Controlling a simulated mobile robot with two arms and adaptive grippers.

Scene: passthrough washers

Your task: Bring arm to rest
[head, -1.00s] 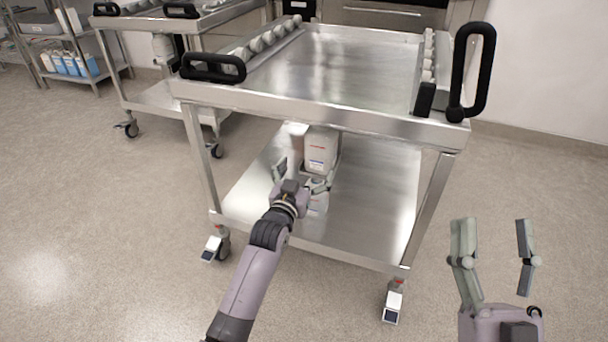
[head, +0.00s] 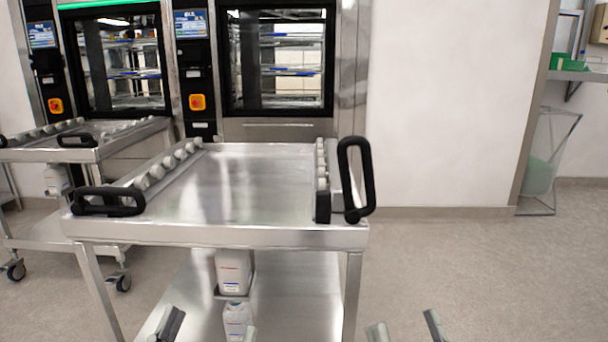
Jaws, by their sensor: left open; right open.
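My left gripper (head: 208,330) shows only its fingertips at the bottom edge of the head view. The fingertips are apart, in front of the cart's lower shelf. A white bottle (head: 237,320) appears between them, close to the right fingertip; I cannot tell whether they touch. My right gripper (head: 406,330) also shows only its fingertips, which are apart, over the floor to the right of the cart. Both arms are otherwise below the picture.
A steel cart (head: 240,190) with black handles stands in front of me. A white container (head: 233,272) hangs under its top. A second cart (head: 75,150) is at left. Two washers (head: 275,60) stand behind. The floor at right (head: 480,270) is clear.

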